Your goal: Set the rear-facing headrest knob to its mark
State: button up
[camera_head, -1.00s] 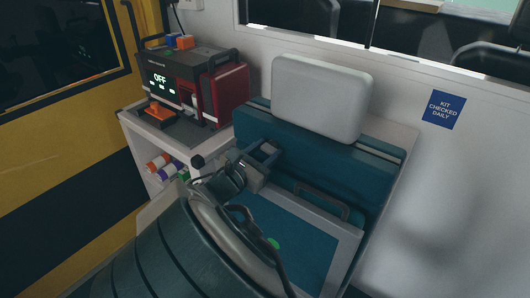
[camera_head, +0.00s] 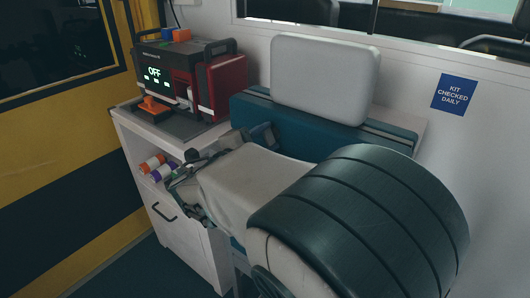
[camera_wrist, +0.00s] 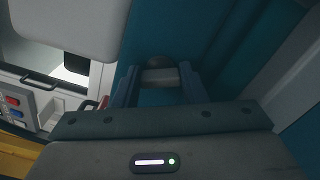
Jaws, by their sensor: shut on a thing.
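The knob (camera_wrist: 160,76), a grey piece with a dark rounded top, sits between the two fingers of my gripper (camera_wrist: 158,70) in the wrist view, against the teal seat. My gripper is shut on it. In the head view my gripper (camera_head: 258,135) is at the left part of the teal seat back (camera_head: 300,130), below the pale headrest (camera_head: 325,78). The knob is hidden there by my gripper and arm. The headrest also shows at upper left in the wrist view (camera_wrist: 68,25). I cannot make out a mark in either view.
A red and black device (camera_head: 185,75) reading OFF stands on a white cabinet (camera_head: 195,245) at left. Colored rolls (camera_head: 153,164) lie on its shelf. A blue wall sign (camera_head: 454,94) is at right. My arm covers much of the seat.

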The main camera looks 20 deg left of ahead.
jog(key=m+b, duration=0.1)
jog(key=b, duration=0.1)
jog(key=m+b, duration=0.2)
jog(key=shift+d+f+b, duration=0.1)
jog(key=shift+f+b, duration=0.2)
jog(key=shift+f, duration=0.1)
jog(key=m+b, duration=0.2)
jog(key=shift+r+b, duration=0.2)
jog(key=shift+b, duration=0.15)
jog(key=shift+r, duration=0.1)
jog(key=o, duration=1)
jog(key=shift+s, duration=0.1)
jog(key=p+v, duration=0.1)
jog(key=v, duration=1.2)
jog(key=shift+s, duration=0.35)
